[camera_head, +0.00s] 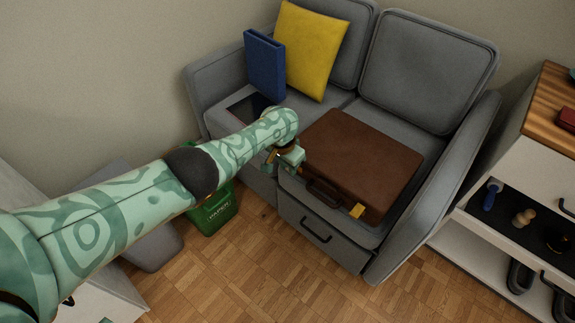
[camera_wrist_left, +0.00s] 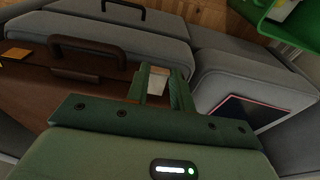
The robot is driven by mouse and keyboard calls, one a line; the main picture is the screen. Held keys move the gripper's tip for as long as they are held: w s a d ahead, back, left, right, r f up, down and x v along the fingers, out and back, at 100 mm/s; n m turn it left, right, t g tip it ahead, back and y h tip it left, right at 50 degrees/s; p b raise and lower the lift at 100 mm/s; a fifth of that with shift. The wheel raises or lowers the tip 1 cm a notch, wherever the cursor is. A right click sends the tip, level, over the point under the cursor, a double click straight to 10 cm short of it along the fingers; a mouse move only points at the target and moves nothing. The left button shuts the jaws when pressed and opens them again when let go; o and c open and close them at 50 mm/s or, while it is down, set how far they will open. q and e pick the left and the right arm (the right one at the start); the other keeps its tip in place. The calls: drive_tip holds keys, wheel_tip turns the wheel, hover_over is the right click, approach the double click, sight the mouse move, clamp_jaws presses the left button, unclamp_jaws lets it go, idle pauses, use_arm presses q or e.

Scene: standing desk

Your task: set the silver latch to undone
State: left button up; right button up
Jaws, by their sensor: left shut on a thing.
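A brown briefcase (camera_head: 365,158) lies flat on the grey sofa seat, its dark handle (camera_head: 323,194) at the front edge. A yellow latch (camera_head: 357,211) sits right of the handle; it also shows at the left edge of the left wrist view (camera_wrist_left: 14,54). My left gripper (camera_head: 284,160) is at the briefcase's front left corner. In the left wrist view its fingers (camera_wrist_left: 156,84) are shut on a small pale piece, the silver latch (camera_wrist_left: 158,79), which the fingers partly hide. I cannot tell the latch's angle. My right gripper is not in view.
A yellow cushion (camera_head: 310,48), a blue upright box (camera_head: 264,66) and a dark tablet (camera_head: 252,107) are on the sofa's left seat. A green bin (camera_head: 214,210) stands before it. Drawer furniture (camera_head: 530,165) stands at the right. The wooden floor (camera_head: 285,275) in front is clear.

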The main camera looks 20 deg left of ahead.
use_arm(q)
drive_tip(key=o, duration=1)
drive_tip(key=shift+r, duration=0.35)
drive_tip(key=r+p, duration=0.3)
drive_tip(key=r, duration=0.2)
drive_tip(key=s+r+p, duration=0.1)
drive_tip(key=r+p, duration=0.3)
drive_tip(key=r, duration=0.1)
drive_tip(key=s+r+p, duration=0.1)
drive_tip(key=r+p, duration=0.3)
drive_tip(key=r, duration=0.1)
drive_tip(key=shift+s+a+r, duration=0.2)
drive_tip(key=shift+s+a, duration=0.05)
drive_tip(key=shift+a, duration=0.15)
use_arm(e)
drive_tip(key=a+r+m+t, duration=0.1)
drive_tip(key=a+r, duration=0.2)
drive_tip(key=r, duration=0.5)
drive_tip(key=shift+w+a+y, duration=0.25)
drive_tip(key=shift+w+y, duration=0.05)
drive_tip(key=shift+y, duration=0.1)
use_arm(q)
drive_tip(key=shift+f, duration=0.1)
